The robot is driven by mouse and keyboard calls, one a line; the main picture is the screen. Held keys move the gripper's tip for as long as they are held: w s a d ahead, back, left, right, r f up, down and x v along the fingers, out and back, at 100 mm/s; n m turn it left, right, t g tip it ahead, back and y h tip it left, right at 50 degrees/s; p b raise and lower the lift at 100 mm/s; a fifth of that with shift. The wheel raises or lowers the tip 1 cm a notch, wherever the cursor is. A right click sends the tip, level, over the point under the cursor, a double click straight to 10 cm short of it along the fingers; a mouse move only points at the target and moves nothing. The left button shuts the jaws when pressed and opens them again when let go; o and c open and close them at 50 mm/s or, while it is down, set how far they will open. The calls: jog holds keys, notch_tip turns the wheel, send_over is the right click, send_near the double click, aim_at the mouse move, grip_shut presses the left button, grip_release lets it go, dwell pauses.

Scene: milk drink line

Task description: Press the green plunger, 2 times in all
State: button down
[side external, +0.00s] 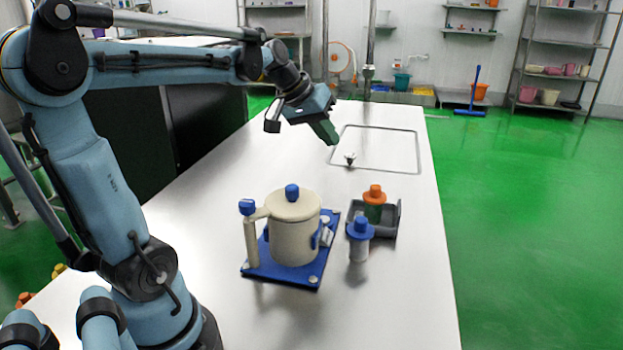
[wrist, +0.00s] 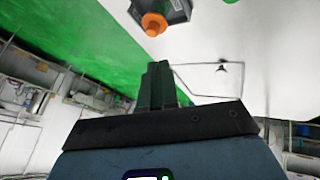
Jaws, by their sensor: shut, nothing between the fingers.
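My gripper (side external: 329,139), with dark green fingers, is shut and empty above the far part of the table. Its closed fingers also show in the wrist view (wrist: 159,72). A cream pot (side external: 294,230) with a blue knob on its lid stands on a blue base plate (side external: 265,272). A cream post (side external: 251,238) with a blue top stands at its left. My gripper is behind and above these, apart from them. I cannot make out a green plunger for certain. A green-bodied piece with an orange top (side external: 374,194) sits in a grey tray; the orange top shows in the wrist view (wrist: 154,24).
The grey tray (side external: 389,222) also shows in the wrist view (wrist: 178,12). A white cylinder with a blue cap (side external: 359,245) stands just in front of it. A thin rectangular frame (side external: 418,152) and a small dark object (side external: 350,159) lie at the far end.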

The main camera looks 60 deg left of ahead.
jog(key=a+f+n+t, duration=0.2)
jog(key=a+f, duration=0.3)
jog(key=a, duration=0.3)
jog(key=shift+s+f, duration=0.15)
jog(key=shift+s, duration=0.3)
jog(key=shift+f, duration=0.1)
jog(key=shift+f, duration=4.3)
jog(key=shift+f, duration=0.1)
jog(key=shift+f, duration=0.3)
jog(key=shift+f, duration=1.05)
jog(key=shift+r, duration=1.5)
